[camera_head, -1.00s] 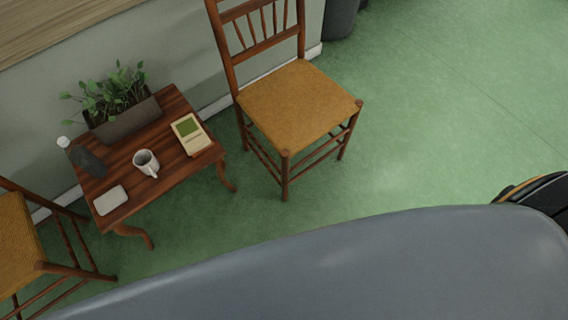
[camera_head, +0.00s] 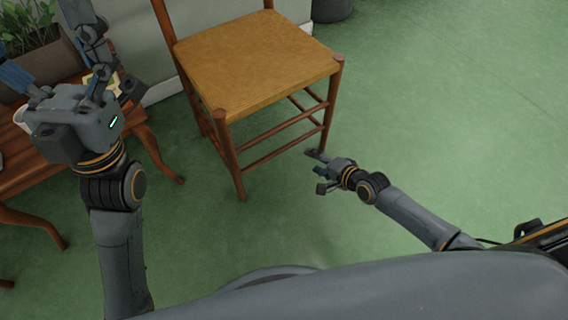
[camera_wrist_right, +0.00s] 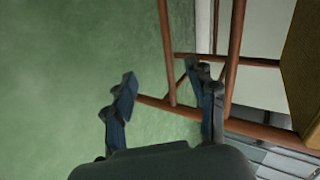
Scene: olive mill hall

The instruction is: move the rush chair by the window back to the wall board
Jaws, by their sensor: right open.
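The rush chair (camera_head: 255,62) stands upright on the green floor in the head view, with a woven tan seat and brown wooden legs; its backrest is mostly cut off. My right gripper (camera_head: 319,172) is open and low, close to the foot of the chair's right front leg. In the right wrist view, its fingers (camera_wrist_right: 166,82) are apart, with chair legs and rungs (camera_wrist_right: 236,45) beyond and beside the right finger. No grip on the chair shows. My left gripper (camera_head: 78,60) is raised at the left with fingers spread, in front of the side table, apart from the chair.
A small wooden side table (camera_head: 150,142) with a planter (camera_head: 45,65) stands left of the chair, partly hidden by my left arm. The pale wall and white skirting (camera_head: 163,92) run behind. A dark bin (camera_head: 331,8) stands at the top. Green floor is clear at right.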

